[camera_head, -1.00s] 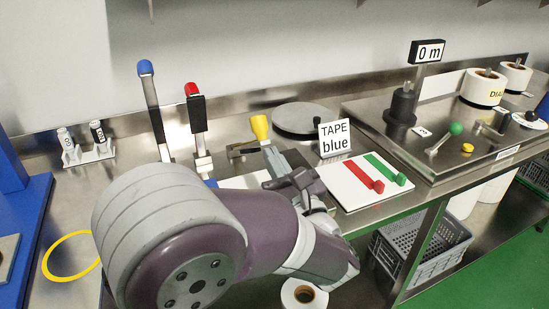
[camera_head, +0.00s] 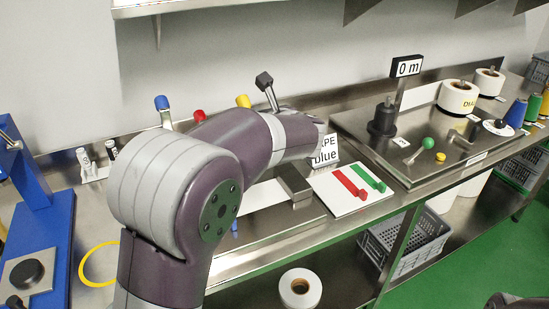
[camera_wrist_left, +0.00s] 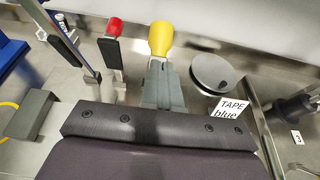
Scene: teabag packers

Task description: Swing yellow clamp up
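The yellow clamp's handle (camera_head: 243,101) shows just above my left arm in the head view. It is large at the top middle of the left wrist view (camera_wrist_left: 160,38). My left gripper (camera_wrist_left: 163,72) has its two grey fingers close together at the lower end of the yellow handle, which sticks out past them. It looks shut on the handle. My arm hides the fingers and the clamp's lower part in the head view. A dark block on a thin rod (camera_head: 265,82) stands up beside the yellow handle. My right gripper is not in view.
The red clamp (camera_wrist_left: 113,45) and the blue clamp (camera_head: 162,103) stand to the left. A round grey plate (camera_wrist_left: 213,72) and the "TAPE blue" sign (camera_wrist_left: 230,107) lie to the right.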

